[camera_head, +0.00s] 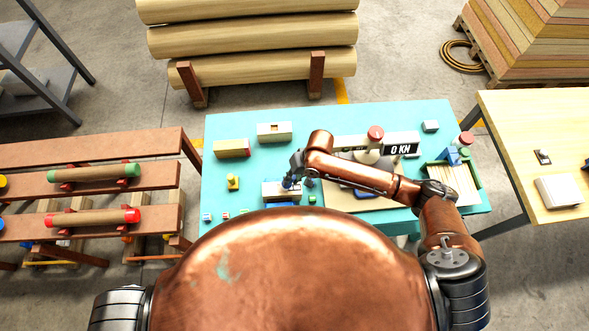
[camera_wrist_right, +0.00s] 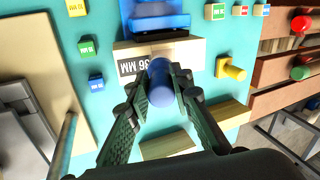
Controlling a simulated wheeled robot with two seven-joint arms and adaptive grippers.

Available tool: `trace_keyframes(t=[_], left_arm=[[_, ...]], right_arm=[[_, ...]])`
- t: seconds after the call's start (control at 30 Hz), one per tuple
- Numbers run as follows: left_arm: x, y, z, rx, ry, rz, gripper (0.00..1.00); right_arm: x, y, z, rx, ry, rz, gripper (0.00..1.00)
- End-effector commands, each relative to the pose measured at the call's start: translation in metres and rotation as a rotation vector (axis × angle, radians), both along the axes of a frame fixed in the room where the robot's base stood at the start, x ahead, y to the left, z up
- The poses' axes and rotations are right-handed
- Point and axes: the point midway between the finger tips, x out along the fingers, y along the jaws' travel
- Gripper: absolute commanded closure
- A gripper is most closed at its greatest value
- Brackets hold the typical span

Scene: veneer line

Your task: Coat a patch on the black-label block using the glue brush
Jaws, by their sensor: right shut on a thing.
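The block with a black label reading "96 MM" (camera_wrist_right: 130,68) lies on the teal table; the same pale wooden block (camera_head: 270,190) shows left of my right gripper in the head view. My right gripper (camera_wrist_right: 161,88) is shut on a blue cylindrical handle (camera_wrist_right: 161,92), which I take for the glue brush. It is held over the block, with the handle end toward the wrist camera. The brush's far end is hidden, so I cannot tell whether it touches the block or whether any glue is on it. My left gripper is not in view.
A blue fixture (camera_wrist_right: 155,20) sits against the block's near side. A yellow piece (camera_head: 233,182) and small green and blue cubes stand around it. Two other wooden blocks (camera_head: 231,148) (camera_head: 274,132) lie farther back. A scale display (camera_head: 401,149) and a green tray (camera_head: 479,181) stand to the right.

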Motion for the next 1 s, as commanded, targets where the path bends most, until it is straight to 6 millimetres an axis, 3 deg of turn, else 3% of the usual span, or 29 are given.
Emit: trace_keyframes(t=[0.07, 0.7, 1.0], left_arm=[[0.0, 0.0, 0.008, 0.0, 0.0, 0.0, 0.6], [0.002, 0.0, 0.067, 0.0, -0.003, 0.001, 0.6], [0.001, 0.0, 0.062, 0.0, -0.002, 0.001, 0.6]], right_arm=[[0.0, -0.007, 0.002, 0.001, 0.001, -0.001, 1.0], [0.0, -0.004, 0.049, 0.002, 0.001, 0.001, 1.0], [0.001, 0.001, 0.067, 0.002, 0.001, 0.012, 1.0]])
